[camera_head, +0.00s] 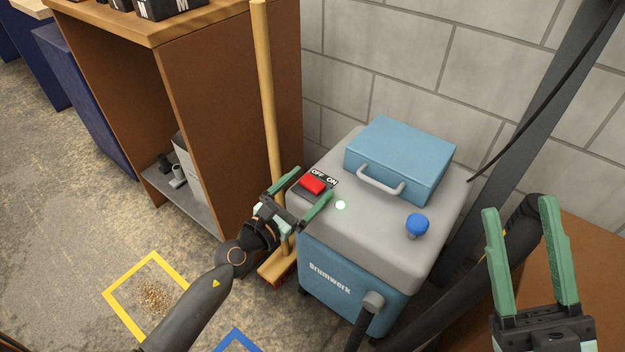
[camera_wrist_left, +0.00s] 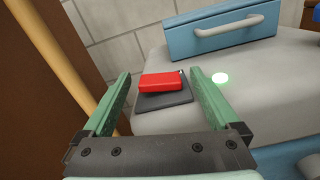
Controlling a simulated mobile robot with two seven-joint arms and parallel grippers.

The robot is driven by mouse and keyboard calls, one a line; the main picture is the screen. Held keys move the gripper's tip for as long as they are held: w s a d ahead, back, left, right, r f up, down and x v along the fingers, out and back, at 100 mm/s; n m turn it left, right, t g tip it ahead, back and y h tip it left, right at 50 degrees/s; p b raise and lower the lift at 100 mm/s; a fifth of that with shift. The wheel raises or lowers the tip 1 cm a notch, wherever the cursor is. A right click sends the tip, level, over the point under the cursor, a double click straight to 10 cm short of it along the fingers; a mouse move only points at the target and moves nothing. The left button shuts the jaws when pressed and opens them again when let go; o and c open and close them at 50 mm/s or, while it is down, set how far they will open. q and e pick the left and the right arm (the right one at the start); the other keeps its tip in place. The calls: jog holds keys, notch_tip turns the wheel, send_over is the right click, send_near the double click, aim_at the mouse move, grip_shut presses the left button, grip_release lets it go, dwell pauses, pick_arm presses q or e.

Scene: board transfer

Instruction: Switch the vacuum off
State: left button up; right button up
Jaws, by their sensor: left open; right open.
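The vacuum (camera_head: 330,275) is a blue and grey box against the wall. On its grey top sits a red rocker switch (camera_head: 312,184) on a dark plate, with an OFF/ON label (camera_head: 324,177) behind it. A pale green light (camera_head: 340,205) glows beside the switch. My left gripper (camera_head: 307,186) is open at the switch, its green fingers on either side of it in the picture. In the left wrist view, the red switch (camera_wrist_left: 161,82) shows between the open fingers; contact cannot be told. My right gripper (camera_head: 520,205) is open and empty at the right.
A broom (camera_head: 266,100) leans upright by the brown cabinet (camera_head: 220,110), left of the vacuum. A blue lidded box with a handle (camera_head: 400,160) and a blue knob (camera_head: 417,225) are on the vacuum's top. A yellow floor square (camera_head: 120,311) surrounds debris (camera_head: 154,297).

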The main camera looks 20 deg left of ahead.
pick_arm(q)
jog(key=shift+x, duration=0.95)
jog(key=c, duration=1.4)
jog(key=shift+a+n+p, duration=0.15)
jog(key=shift+n+p, duration=0.35)
jog(key=shift+n, duration=0.6)
jog(key=shift+a+n, duration=0.1)
jog(key=shift+n, duration=1.1)
jog(key=o, duration=1.4)
